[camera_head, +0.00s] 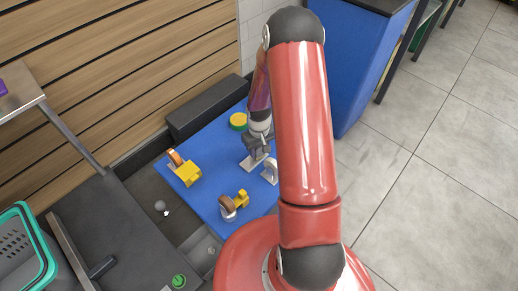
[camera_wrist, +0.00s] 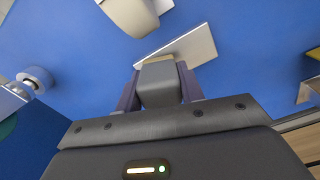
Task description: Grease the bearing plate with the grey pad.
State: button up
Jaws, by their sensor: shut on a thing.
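In the wrist view my gripper (camera_wrist: 160,88) is shut on a grey block-like pad (camera_wrist: 161,80) with a tan strip at its far end. The pad's far end overlaps the near edge of a pale flat plate (camera_wrist: 192,46), likely the bearing plate, lying on the blue mat. Whether pad and plate touch, I cannot tell. In the head view my gripper (camera_head: 264,143) points down just above the pale plate (camera_head: 249,163). The pad is hard to make out there. The plate's near part is hidden behind the pad and gripper in the wrist view.
A dark block (camera_head: 205,108) borders the back. A teal basket (camera_head: 22,250) is at lower left.

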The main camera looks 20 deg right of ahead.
jog(key=shift+f+b, duration=0.3)
jog(key=shift+b, duration=0.05)
dwell(0.6)
